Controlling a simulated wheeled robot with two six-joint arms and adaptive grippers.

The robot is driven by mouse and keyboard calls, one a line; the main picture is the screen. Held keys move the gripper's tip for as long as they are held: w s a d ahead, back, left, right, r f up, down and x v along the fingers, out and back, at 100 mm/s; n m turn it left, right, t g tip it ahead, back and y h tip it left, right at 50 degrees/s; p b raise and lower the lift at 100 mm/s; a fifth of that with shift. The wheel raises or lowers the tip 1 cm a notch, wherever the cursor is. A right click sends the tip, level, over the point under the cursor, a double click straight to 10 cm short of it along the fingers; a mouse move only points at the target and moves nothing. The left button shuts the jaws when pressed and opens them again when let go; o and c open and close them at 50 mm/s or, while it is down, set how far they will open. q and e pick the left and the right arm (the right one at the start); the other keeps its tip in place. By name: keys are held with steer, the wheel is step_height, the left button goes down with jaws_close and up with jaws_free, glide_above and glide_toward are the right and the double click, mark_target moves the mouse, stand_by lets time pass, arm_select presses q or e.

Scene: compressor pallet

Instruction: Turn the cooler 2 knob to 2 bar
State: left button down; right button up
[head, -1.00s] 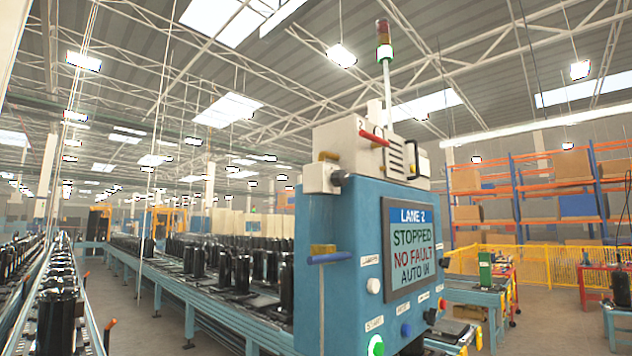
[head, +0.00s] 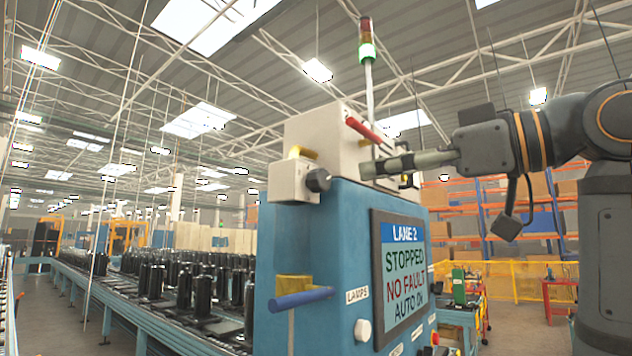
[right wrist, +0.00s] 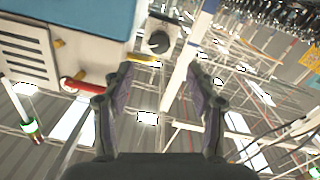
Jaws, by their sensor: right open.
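A dark round knob (head: 318,180) sits on the front of a small white box (head: 288,182) at the upper left of the blue cabinet (head: 340,225). I cannot read any label or scale on it. My right gripper (head: 371,167) reaches in from the right, to the right of the knob and apart from it. In the right wrist view the same knob (right wrist: 158,42) shows beyond the two spread fingertips (right wrist: 158,74), with nothing between the fingers. My left gripper is not in view.
A red handle (head: 364,130) sticks out of the white housing (head: 312,135) close above my right gripper. A blue handle (head: 301,299) juts from the cabinet lower down. The screen (head: 404,275) reads "LANE 2 STOPPED NO FAULT". A conveyor (head: 150,310) with black compressors runs at left.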

mark_target(325, 180)
steer(key=p+x, duration=0.4)
steer(key=x, duration=0.5)
steer(key=shift+w+a+r, duration=0.1)
steer(key=shift+w+a, duration=0.15)
steer(key=shift+w+a+p, duration=0.15)
steer(key=shift+a+p, duration=0.1)
steer(key=shift+p, duration=0.1)
steer(key=shift+d, duration=0.1)
steer(key=shift+w, duration=0.1)
steer(key=c, duration=1.1)
steer(key=shift+c, duration=0.2)
